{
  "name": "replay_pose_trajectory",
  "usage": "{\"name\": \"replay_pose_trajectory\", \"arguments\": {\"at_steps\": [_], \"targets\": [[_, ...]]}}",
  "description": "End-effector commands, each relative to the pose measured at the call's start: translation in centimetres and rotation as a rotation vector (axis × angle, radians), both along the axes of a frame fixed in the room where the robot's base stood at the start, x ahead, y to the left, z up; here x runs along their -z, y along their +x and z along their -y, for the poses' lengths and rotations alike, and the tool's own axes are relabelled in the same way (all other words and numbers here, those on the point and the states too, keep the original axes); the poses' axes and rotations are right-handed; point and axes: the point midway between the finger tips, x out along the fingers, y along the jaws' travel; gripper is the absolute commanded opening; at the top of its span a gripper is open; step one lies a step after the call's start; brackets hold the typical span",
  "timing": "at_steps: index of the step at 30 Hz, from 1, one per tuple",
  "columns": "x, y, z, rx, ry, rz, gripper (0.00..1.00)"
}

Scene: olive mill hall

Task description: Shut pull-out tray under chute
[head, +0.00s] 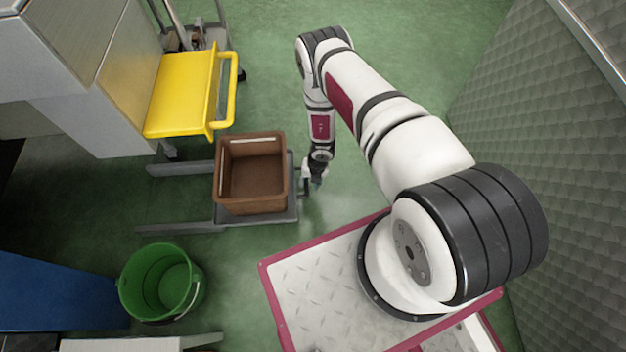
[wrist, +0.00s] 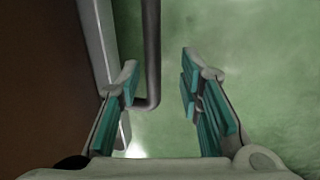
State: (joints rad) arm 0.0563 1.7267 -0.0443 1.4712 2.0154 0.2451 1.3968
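The pull-out tray (head: 262,218) is a grey slab on rails low over the floor. It is drawn out to the right, clear of the yellow chute (head: 180,95), and bears a brown crate (head: 250,205). My gripper (head: 313,184) is low at the tray's right side, beside its handle. In the wrist view my gripper (wrist: 160,95) is open. The dark bent handle bar (wrist: 151,60) shows between the fingers, closer to the left one. I cannot tell whether they touch. The tray's grey edge (wrist: 98,40) and the brown crate (wrist: 40,80) are at the left.
A green bucket (head: 160,283) stands on the floor in front of the tray, near the rails. A blue object (head: 55,292) is at the lower left. A grey quilted wall (head: 550,110) runs along the right. Green floor (head: 275,60) is open behind the tray.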

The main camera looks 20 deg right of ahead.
Motion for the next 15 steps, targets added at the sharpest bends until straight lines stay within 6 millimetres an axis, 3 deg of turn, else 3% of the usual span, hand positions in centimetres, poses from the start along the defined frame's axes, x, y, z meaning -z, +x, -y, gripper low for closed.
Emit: {"name": "replay_pose_trajectory", "arguments": {"at_steps": [10, 15], "targets": [[-0.7, 0.5, 0.1, 0.001, 0.001, 0.003, 0.33], [-4.2, 1.6, 0.8, 0.004, 0.001, 0.006, 0.33]]}}
